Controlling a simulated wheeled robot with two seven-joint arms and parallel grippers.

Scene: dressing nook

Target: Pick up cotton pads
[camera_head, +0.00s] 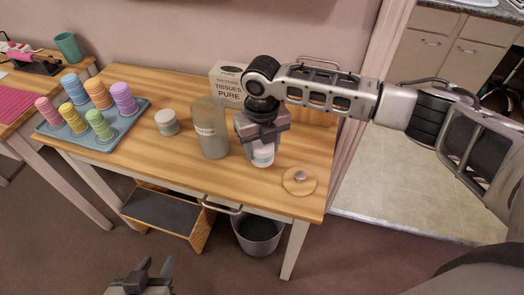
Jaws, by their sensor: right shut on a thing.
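My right gripper (262,142) points down over the right part of the wooden table and is shut on a small white tub (263,157) with a teal band. I cannot tell whether the tub touches the table. A tall, cloudy jar (212,140) with a small label stands just left of that gripper; the label is too small to read surely. No cotton pads can be made out clearly; the jar's contents are unclear. A round wooden lid (299,182) with a grey knob lies at the right front. My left gripper (152,275) is low at the bottom edge, open and empty.
A similar white tub (167,122) stands left of the jar. A blue-grey tray (102,143) holds several coloured ribbed cylinders. A tissue box (227,82) stands behind. A bin (256,236) is below the table's front edge (190,182).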

